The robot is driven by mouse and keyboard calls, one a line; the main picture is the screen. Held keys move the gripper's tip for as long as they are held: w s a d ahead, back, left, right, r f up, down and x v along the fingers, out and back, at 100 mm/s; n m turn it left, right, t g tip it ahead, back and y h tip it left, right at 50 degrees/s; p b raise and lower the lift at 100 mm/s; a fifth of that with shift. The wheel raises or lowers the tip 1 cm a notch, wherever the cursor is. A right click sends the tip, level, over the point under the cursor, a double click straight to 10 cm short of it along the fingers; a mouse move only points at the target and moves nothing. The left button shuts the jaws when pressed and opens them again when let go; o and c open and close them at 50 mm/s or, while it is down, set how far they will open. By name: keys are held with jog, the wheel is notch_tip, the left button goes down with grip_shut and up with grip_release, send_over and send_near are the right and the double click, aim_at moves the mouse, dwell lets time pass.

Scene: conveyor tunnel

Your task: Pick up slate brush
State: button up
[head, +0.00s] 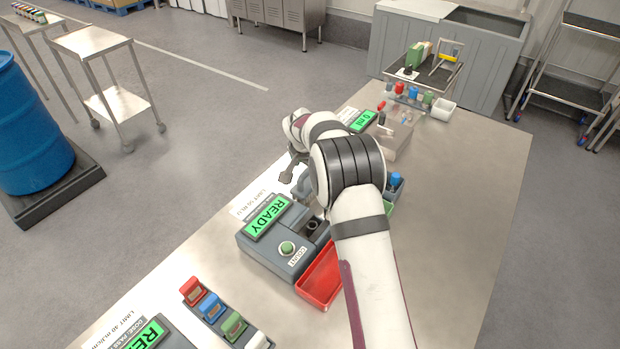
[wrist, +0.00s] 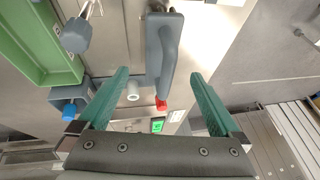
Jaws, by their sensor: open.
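In the head view my white arm covers much of the work area, and I cannot make out the brush there for sure.
A red tray (head: 322,278) and a grey READY counter (head: 262,243) stand near my arm. A green tray (wrist: 38,45) and a blue-capped item (wrist: 70,108) are left of the fingers. Small bottles and a white bin (head: 443,109) stand farther back. The table's right side is clear.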

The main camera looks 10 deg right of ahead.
jog(key=x, duration=0.6)
jog(key=shift+w+f, duration=0.15)
jog(key=shift+w, duration=0.05)
jog(key=c, duration=1.6)
